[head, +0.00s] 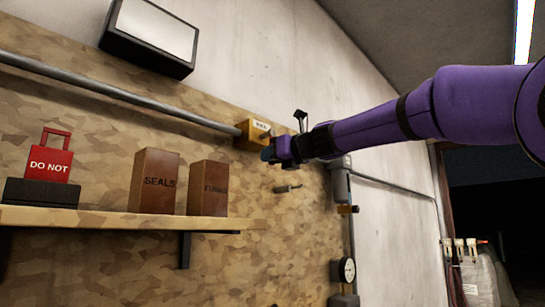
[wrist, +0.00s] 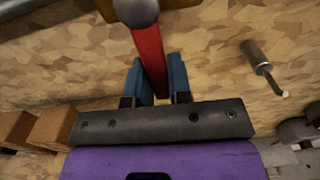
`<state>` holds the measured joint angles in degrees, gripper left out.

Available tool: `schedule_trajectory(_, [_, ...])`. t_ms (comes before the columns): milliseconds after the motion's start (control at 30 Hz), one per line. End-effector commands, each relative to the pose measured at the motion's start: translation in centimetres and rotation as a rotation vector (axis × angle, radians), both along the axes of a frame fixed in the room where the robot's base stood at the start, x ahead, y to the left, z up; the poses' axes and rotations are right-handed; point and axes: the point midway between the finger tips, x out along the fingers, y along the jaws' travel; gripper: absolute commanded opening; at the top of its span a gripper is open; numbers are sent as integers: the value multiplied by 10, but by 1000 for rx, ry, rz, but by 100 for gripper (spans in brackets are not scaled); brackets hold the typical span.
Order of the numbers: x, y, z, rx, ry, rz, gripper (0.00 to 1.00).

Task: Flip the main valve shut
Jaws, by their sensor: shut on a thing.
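The main valve is a yellow body (head: 250,136) on the end of a grey pipe along the board, with a small label whose text is too small to read surely. In the wrist view its red lever (wrist: 148,45) runs from a round grey pivot (wrist: 137,10) down between my fingers. My gripper (wrist: 160,82) has its blue fingers closed on either side of the lever's lower end. In the head view my gripper (head: 268,154) is right at the valve and hides the lever.
A shelf (head: 110,218) at left carries a red DO NOT tag (head: 49,163) on a dark box and two brown boxes (head: 153,180). A small metal handle (head: 287,188) sticks out below the valve. A gauge (head: 346,270) and grey pipe fitting (head: 341,183) are to the right.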

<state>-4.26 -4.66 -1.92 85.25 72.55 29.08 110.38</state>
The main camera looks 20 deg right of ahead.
Motion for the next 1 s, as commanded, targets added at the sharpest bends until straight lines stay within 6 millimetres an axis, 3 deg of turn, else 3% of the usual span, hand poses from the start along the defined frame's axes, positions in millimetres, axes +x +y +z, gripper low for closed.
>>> schedule_trajectory(300, [0, 0, -2, 2, 5, 2, 0])
schedule_trajectory(333, [0, 0, -2, 3, 5, 2, 21])
schedule_trajectory(433, [0, 1, -1, 2, 5, 2, 44])
schedule_trajectory(767, [-2, -1, 0, 1, 2, 1, 45])
schedule_trajectory(1000, [-28, -17, 0, 1, 0, -2, 45])
